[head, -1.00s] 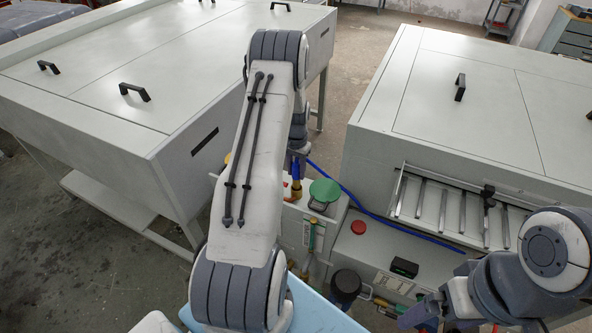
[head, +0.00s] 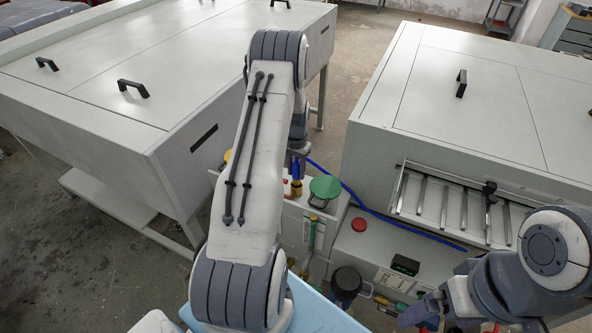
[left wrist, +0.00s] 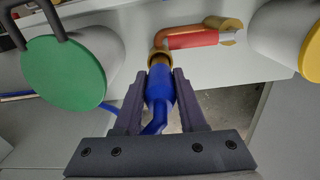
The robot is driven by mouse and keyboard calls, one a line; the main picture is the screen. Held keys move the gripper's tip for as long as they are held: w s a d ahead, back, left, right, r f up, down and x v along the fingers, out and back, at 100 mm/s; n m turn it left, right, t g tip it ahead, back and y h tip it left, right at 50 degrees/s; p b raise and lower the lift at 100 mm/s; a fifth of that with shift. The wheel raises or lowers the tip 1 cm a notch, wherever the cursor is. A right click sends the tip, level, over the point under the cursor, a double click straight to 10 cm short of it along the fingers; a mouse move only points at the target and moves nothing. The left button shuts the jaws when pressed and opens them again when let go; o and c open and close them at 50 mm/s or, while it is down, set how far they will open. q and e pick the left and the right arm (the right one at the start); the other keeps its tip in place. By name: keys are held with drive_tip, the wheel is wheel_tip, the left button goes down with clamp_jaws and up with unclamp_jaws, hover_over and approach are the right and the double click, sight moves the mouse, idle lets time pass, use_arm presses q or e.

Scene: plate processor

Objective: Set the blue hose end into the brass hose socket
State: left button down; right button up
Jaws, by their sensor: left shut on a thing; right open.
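The blue hose end (left wrist: 159,92) is between the two dark fingers of my left gripper (left wrist: 158,100), which is shut on it in the left wrist view. Its far tip meets the brass hose socket (left wrist: 158,60); how deep it sits in the socket cannot be told. In the head view the blue hose end (head: 296,169) is upright above the brass socket (head: 296,188), just below my left gripper (head: 298,156), which my arm partly hides. My right gripper (head: 428,303) is open and empty at the lower right, away from the hose.
A green round cap (head: 325,188) is close right of the socket; a yellow one (left wrist: 311,50) shows in the wrist view. A red-sleeved brass pipe (left wrist: 192,40) joins the socket. The blue hose (head: 362,203) runs right. A red button (head: 359,225) and black canister (head: 345,284) are nearby.

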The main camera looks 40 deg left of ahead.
sight(296, 163)
use_arm(q)
drive_tip(key=shift+f, duration=0.1)
drive_tip(key=shift+f+b, duration=0.85)
drive_tip(key=shift+f, duration=0.3)
unclamp_jaws()
drive_tip(key=shift+r, duration=0.15)
drive_tip(key=shift+r+p, duration=2)
drive_tip(key=shift+r, duration=0.9)
